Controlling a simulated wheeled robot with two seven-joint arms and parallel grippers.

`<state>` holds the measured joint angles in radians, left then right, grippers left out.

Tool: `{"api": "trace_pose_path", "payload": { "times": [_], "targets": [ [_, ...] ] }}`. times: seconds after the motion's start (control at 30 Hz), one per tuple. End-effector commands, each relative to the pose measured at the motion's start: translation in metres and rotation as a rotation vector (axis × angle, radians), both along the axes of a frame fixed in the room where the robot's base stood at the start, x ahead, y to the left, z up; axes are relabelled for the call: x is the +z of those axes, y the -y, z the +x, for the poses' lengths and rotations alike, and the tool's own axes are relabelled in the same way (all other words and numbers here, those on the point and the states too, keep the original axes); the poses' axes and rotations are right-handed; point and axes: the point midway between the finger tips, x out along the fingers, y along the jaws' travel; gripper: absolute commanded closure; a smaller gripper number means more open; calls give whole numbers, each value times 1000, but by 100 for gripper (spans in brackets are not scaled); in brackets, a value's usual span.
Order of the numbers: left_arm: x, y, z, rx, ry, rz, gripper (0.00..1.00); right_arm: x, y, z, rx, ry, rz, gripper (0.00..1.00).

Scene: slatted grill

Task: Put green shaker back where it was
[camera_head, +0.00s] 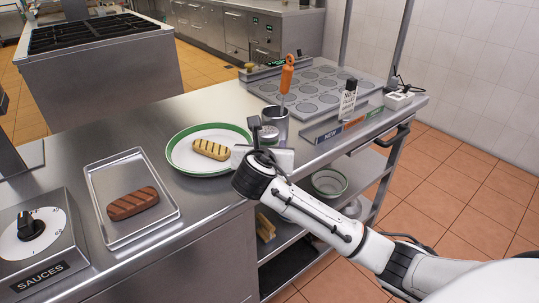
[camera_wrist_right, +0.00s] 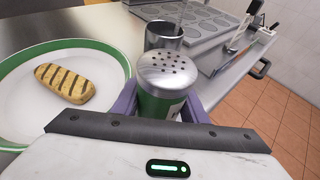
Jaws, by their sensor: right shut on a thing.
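The green shaker (camera_wrist_right: 160,102) has a perforated metal cap and a green and white body. In the right wrist view it stands between the purple fingers of my right gripper (camera_wrist_right: 158,108), which is shut on it. In the head view my right gripper (camera_head: 262,150) is over the counter's front edge, just right of the plate and in front of the metal cup; the wrist mostly hides the shaker there. Its base is hidden, so I cannot tell if it touches the counter. My left gripper is not in view.
A green-rimmed plate (camera_head: 183,160) holds a grilled piece (camera_head: 211,149). A metal cup (camera_head: 281,125) holds an orange-handled utensil (camera_head: 287,74). A tray (camera_head: 104,190) with a brown patty (camera_head: 133,202) lies left.

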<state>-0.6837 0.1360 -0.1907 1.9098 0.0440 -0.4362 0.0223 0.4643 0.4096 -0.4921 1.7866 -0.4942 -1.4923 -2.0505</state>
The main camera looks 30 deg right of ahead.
Motion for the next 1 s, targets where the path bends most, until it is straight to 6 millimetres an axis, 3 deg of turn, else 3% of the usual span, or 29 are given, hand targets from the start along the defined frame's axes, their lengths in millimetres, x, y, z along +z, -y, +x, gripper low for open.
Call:
{"api": "trace_pose_path", "payload": {
  "times": [0.13,0.53,0.57,0.6,1.0],
  "targets": [
    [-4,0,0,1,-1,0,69,-23,0,-1,0,-3,0,84],
    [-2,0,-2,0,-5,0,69,-27,0,0,0,-1,0,84],
    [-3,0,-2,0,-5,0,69,-27,0,0,0,-1,1,56],
    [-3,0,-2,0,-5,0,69,-27,0,0,0,-1,1,53],
    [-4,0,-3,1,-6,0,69,-21,-5,-5,2,-1,1,53]
  ]
}}
